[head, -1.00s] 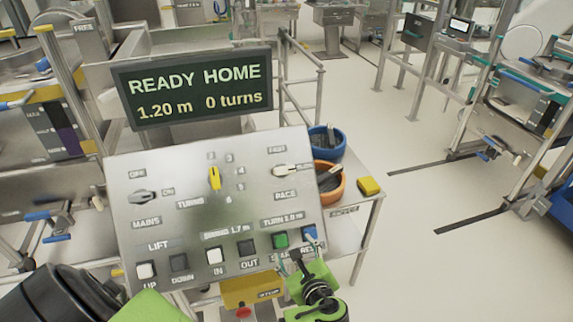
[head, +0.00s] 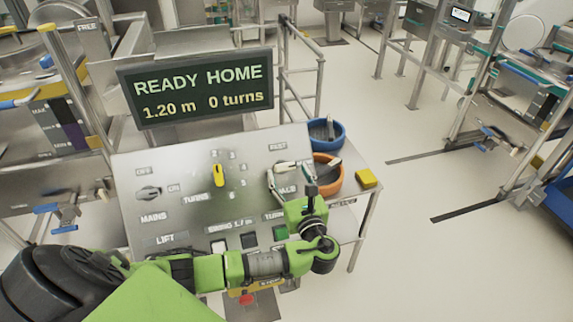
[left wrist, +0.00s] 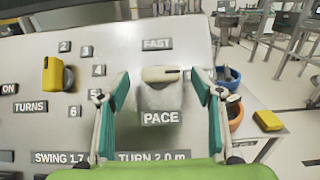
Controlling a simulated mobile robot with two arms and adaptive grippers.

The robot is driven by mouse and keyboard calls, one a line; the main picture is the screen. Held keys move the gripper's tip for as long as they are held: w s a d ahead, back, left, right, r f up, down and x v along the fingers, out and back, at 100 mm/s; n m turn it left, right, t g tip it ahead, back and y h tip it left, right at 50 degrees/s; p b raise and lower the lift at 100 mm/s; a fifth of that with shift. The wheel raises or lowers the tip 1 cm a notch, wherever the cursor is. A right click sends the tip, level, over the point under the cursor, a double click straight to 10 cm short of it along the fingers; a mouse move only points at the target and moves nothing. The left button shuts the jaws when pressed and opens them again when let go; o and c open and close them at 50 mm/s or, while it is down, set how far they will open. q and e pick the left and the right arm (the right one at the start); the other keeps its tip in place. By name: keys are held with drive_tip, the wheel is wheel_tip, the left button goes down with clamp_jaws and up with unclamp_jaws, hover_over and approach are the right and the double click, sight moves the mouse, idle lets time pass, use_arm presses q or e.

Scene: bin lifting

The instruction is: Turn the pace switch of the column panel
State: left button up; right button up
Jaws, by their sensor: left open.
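The pace switch (head: 285,167) is a cream lever knob on a steel base, on the right of the slanted column panel (head: 135,178). In the left wrist view the pace switch (left wrist: 160,75) lies nearly level, with a FAST label above and a PACE label (left wrist: 161,118) below. My left gripper (head: 289,173) is open in front of it. In the left wrist view its fingers (left wrist: 160,82) stand on either side of the knob, with gaps visible; contact cannot be told. My forearm hides much of the lower button row. My right gripper is not in view.
A yellow turns knob (head: 219,175) and the mains switch (head: 149,193) are to the left. A display (head: 195,90) reads READY HOME, 1.20 m, 0 turns. Blue (head: 326,134) and orange (head: 330,182) bowls and a yellow block (head: 366,178) are on a side table. Floor at right is open.

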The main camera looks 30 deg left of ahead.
sight(285, 167)
use_arm(q)
drive_tip(key=shift+x, duration=1.4)
drive_tip(key=c, duration=1.1)
